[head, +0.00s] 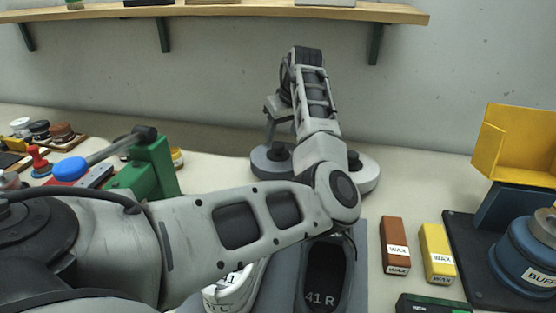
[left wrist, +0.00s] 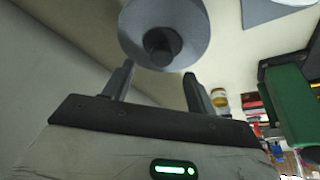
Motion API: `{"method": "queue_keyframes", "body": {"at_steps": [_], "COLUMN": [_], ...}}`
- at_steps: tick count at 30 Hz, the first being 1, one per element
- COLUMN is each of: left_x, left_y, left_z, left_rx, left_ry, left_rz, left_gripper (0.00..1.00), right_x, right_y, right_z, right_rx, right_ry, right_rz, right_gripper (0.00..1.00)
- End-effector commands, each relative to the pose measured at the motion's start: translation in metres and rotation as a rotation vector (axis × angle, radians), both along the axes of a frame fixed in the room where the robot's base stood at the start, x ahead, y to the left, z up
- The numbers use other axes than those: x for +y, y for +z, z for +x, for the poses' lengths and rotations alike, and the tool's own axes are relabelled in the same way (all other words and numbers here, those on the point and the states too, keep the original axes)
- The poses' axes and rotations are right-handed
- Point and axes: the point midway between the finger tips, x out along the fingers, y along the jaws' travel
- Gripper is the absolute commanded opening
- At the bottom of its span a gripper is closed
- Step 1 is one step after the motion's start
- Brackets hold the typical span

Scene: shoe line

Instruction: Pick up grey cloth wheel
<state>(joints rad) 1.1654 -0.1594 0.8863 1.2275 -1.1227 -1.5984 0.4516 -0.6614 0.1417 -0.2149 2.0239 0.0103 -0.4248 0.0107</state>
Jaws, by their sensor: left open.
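The grey cloth wheel (head: 268,163), a thick round disc, lies on the bench behind my left arm. My left gripper (head: 279,130) is pointed down at it, and the arm hides part of the scene there. In the left wrist view the grey wheel (left wrist: 187,20) shows at the top with a dark hub (left wrist: 160,44) at its middle. My right gripper is not in view.
A white wheel (head: 368,174) lies close to the right, partly behind my arm. A green device (head: 150,168) stands left. Brown (head: 396,243) and yellow (head: 437,250) wax bars, a blue buffing machine (head: 528,250) and a yellow guard (head: 515,145) are right. A dark shoe (head: 326,275) lies in front.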

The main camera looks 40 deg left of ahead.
Motion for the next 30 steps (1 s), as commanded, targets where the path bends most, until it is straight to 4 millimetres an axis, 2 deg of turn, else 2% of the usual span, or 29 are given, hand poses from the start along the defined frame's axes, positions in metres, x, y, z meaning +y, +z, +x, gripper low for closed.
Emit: {"method": "queue_keyframes", "body": {"at_steps": [4, 9, 17, 23, 24, 30], "left_x": [0.008, 0.015, 0.016, 0.016, 0.016, 0.016], "left_y": [-0.021, -0.040, -0.044, -0.043, -0.043, -0.042], "left_z": [0.000, 0.002, 0.002, 0.002, 0.002, 0.003], "left_rx": [0.004, 0.003, 0.000, 0.000, 0.000, -0.002], "left_ry": [-0.001, 0.000, 0.000, 0.000, 0.000, 0.001], "left_rz": [-0.002, -0.001, -0.001, -0.001, -0.001, 0.001], "left_gripper": [0.57, 0.57, 0.57, 0.04, 0.00, 0.00], "right_x": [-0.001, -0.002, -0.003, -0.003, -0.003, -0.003], "right_y": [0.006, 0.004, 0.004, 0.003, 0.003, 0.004], "right_z": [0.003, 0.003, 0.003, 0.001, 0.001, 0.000], "right_rx": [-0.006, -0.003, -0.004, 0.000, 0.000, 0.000], "right_ry": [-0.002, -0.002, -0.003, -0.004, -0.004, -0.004], "right_rz": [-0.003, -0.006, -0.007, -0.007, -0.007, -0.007], "right_gripper": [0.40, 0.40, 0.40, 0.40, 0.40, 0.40]}}
